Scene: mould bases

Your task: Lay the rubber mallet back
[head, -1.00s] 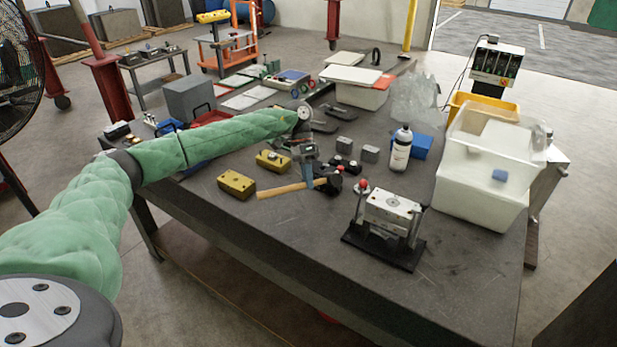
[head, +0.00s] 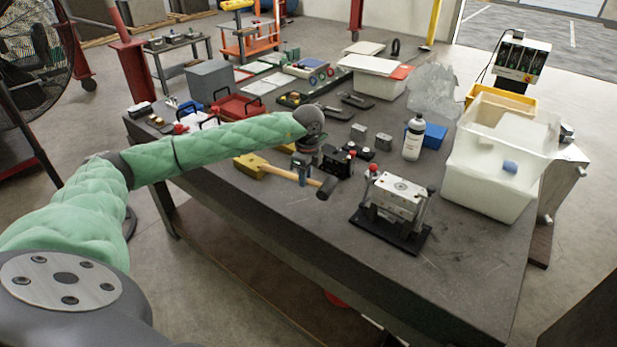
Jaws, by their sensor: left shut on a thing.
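The rubber mallet has a pale wooden handle (head: 279,173) and a black head (head: 327,188). It shows near the middle of the head view, over the front left part of the dark workbench (head: 290,225), head to the right. My left gripper (head: 303,176) reaches down from above and is shut on the handle, near the head. I cannot tell whether the mallet touches the bench. A yellow block (head: 249,165) is just beyond the handle's left end. My right gripper is not in view.
A metal mould base (head: 399,199) on a black plate stands right of the mallet. Dark parts (head: 340,163) sit just behind the mallet head. A white bottle (head: 414,139) and a clear bin (head: 484,190) stand farther right. The bench front is mostly clear.

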